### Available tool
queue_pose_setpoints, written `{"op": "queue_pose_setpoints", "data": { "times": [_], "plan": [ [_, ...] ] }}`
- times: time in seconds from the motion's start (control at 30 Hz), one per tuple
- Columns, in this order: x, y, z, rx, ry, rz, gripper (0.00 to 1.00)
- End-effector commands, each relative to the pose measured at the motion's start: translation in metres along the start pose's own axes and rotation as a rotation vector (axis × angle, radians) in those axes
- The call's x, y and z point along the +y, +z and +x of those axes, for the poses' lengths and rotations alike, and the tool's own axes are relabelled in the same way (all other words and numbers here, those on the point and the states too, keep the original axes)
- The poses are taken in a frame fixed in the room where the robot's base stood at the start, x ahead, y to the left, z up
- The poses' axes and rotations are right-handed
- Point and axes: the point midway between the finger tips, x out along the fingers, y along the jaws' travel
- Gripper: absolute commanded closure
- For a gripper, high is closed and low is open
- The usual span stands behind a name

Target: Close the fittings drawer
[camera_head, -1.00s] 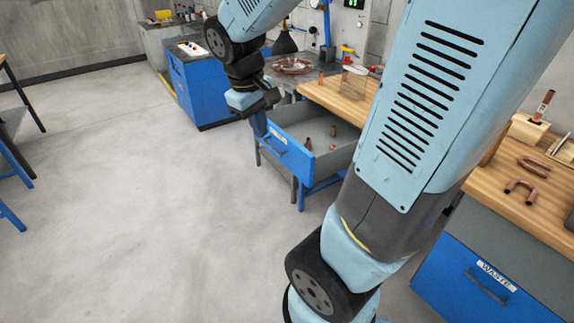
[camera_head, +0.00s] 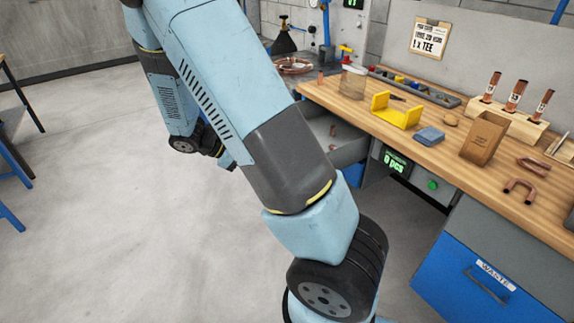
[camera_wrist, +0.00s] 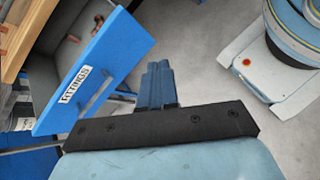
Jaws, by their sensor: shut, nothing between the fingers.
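The fittings drawer (camera_wrist: 82,72) stands open in the wrist view, its blue front labelled FITTINGS and fitted with a bar handle (camera_wrist: 98,94). Copper fittings (camera_wrist: 99,19) lie inside. In the head view my arm covers the drawer's front; part of its grey interior (camera_head: 348,150) shows with a copper fitting (camera_head: 333,131). My gripper (camera_wrist: 158,68) is shut and empty, its blue fingers together. It appears beside the drawer front, to the right of the handle. I see no clear contact, and the depth between them is hard to judge.
A blue WASTE drawer (camera_head: 465,275) is at lower right. Grey floor (camera_head: 110,220) lies open to the left.

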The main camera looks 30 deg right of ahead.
Motion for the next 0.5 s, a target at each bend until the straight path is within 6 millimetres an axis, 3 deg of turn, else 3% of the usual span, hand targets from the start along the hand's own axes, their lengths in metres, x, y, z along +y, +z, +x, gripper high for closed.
{"op": "queue_pose_setpoints", "data": {
  "times": [0.5],
  "plan": [
    [0.011, -0.077, 0.045, -0.376, 0.302, -0.32, 1.0]
  ]
}}
